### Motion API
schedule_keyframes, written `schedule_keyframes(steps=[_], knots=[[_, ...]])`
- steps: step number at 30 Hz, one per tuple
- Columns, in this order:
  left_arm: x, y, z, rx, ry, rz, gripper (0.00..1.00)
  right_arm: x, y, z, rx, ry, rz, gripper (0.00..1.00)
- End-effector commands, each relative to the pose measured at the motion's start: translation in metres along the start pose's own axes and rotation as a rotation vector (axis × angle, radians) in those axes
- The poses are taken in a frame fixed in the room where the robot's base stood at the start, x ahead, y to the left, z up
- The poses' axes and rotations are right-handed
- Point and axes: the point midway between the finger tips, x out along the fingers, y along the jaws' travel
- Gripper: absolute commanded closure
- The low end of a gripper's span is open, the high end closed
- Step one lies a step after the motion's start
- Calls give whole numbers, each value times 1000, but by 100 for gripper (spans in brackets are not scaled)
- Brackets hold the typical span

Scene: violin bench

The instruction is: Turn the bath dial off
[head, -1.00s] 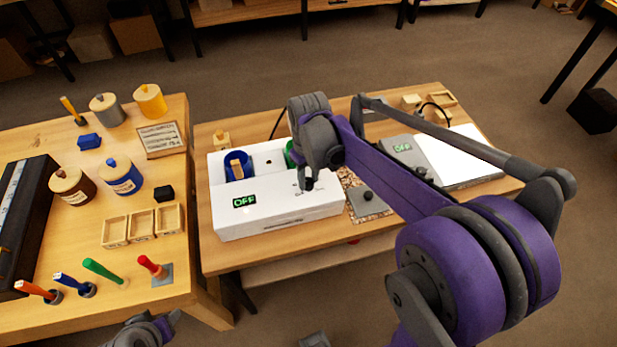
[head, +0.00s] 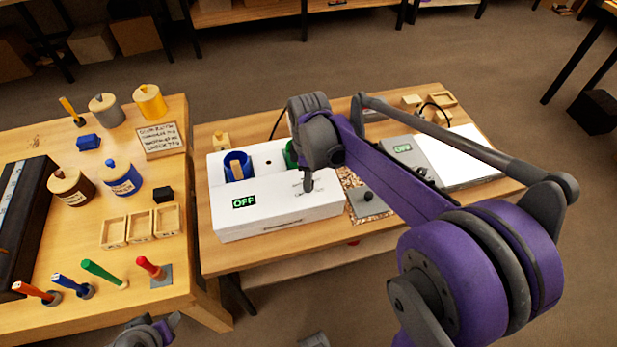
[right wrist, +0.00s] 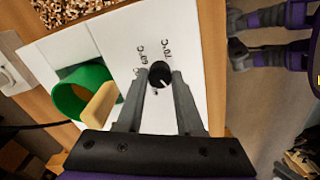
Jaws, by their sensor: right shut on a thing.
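The bath is a white box (head: 280,218) on the middle table, and its green front display (head: 244,201) reads OFF. Its dial (right wrist: 159,73) is a small black knob with a white mark, beside printed labels, one reading 70°C, in the right wrist view. My right gripper (right wrist: 161,84) is shut on the dial, a fingertip on each side. In the head view my right gripper (head: 308,182) reaches down onto the box top, and the dial is hidden there. My left gripper (head: 160,329) is partly in view at the bottom edge, away from the bath; its jaws are unclear.
A blue pot (head: 237,166) and a green pot (right wrist: 82,93) sit in the bath top. A grey device (head: 402,149) with its own OFF display stands to the right. The left table (head: 75,225) holds jars, trays and upright tools.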

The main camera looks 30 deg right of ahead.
Motion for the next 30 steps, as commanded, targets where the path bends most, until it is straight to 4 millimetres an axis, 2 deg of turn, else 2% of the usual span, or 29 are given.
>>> schedule_keyframes(steps=[9, 23, 24, 28, 30], knots=[[0, 0, 0, 0, 0, 0, 50, -1, 1, 0, -95, 0, 1, 100], [0, 0, 0, 0, 0, 0, 50, -1, 1, 0, -108, 0, 1, 100], [0, 0, 0, 0, 0, 0, 50, -1, 1, 0, -108, 0, 1, 60], [0, 0, 0, 0, 0, 0, 50, 0, 0, 0, -108, 0, 1, 37], [0, 0, 0, 0, 0, 0, 50, 0, 0, 0, -107, 0, 1, 34]])
